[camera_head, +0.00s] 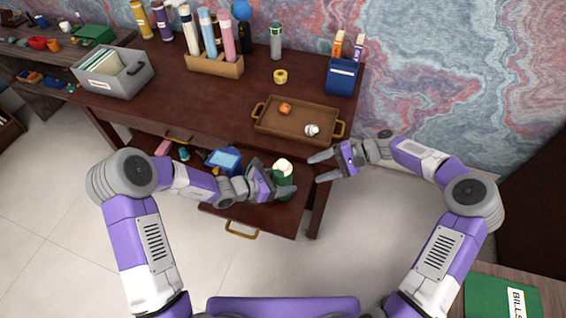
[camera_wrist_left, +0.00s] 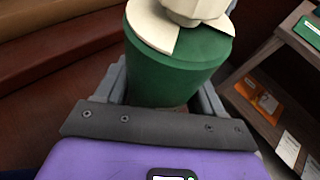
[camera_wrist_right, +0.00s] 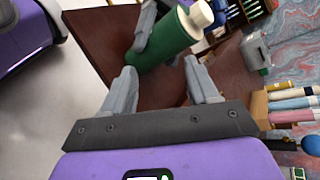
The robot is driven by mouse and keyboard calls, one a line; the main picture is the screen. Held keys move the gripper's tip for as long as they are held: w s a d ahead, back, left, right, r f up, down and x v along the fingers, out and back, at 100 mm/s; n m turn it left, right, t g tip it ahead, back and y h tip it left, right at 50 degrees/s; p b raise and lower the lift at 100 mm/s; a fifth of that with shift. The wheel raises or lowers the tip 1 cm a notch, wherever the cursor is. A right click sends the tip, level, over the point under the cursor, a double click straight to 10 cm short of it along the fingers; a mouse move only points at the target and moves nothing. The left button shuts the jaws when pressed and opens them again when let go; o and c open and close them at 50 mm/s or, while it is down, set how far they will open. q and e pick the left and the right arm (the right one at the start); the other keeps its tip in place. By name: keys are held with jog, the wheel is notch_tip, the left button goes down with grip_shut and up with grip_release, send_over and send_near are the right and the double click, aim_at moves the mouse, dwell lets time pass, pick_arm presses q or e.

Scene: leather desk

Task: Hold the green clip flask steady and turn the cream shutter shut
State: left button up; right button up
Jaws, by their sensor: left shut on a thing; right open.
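The green clip flask (camera_head: 283,185) stands over the pulled-out desk drawer, with its cream shutter (camera_head: 283,166) on top. My left gripper (camera_head: 279,187) is shut around the flask body. In the left wrist view the green flask (camera_wrist_left: 180,65) sits between the fingers, and the cream shutter (camera_wrist_left: 185,15) covers part of its top, leaving a green section bare. My right gripper (camera_head: 315,169) is open and empty, to the right of the flask. In the right wrist view the flask (camera_wrist_right: 165,42) and cream shutter (camera_wrist_right: 201,14) lie beyond the open fingertips (camera_wrist_right: 160,75).
The open drawer (camera_head: 245,213) extends below the desktop and holds a blue item (camera_head: 224,160). A brown tray (camera_head: 285,118) with an orange object and a silver-white object is on the desk behind. A blue holder (camera_head: 341,76) stands at the desk's right end. Free space lies right of the drawer.

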aim_at(283, 163)
jog(key=a+r+m+t+y, duration=0.1)
jog(key=a+m, duration=0.2)
jog(key=m, duration=0.1)
jog(key=a+r+m+t+y, duration=0.1)
jog(key=a+m+y, duration=0.1)
jog(key=a+m, duration=0.2)
jog(key=a+r+m+y, duration=0.1)
jog(key=a+m, duration=0.3)
jog(key=m, duration=0.1)
jog(key=shift+s+a+r+t+y, duration=0.2)
jog(key=shift+s+a+t+y, duration=0.05)
jog(key=shift+s+t+y, duration=0.15)
jog(key=shift+c, duration=0.3)
jog(key=c, duration=0.9)
jog(key=shift+m, duration=0.3)
